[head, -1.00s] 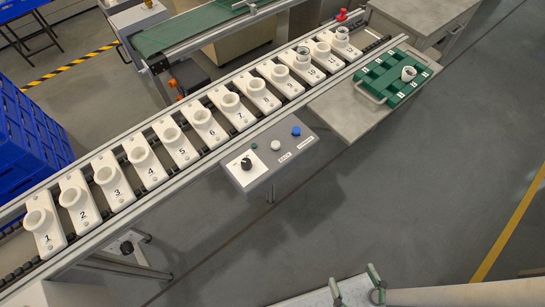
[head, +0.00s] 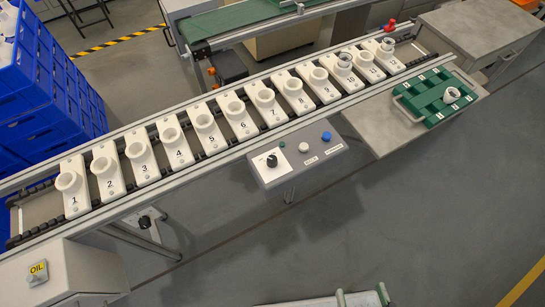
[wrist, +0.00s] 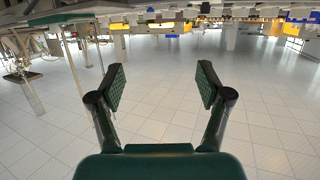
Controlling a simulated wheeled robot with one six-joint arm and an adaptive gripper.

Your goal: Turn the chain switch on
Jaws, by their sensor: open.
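A grey control box (head: 293,158) is mounted at the front of the conveyor, right of the picture's middle in the head view. It bears a black rotary knob (head: 271,160) on a white plate, a small green light, and white and blue buttons. Another black knob (head: 145,222) sits on a small box below the conveyor's front rail at left. The labels are too small to tell which one is the chain switch. My gripper (wrist: 162,85) is open and empty in the wrist view, facing bare floor.
The conveyor (head: 185,187) carries a row of numbered white socket plates, a few with glass bulbs. A green tray (head: 437,98) with one bulb lies on a grey side table at right. A grey OIL cabinet (head: 75,270) stands lower left.

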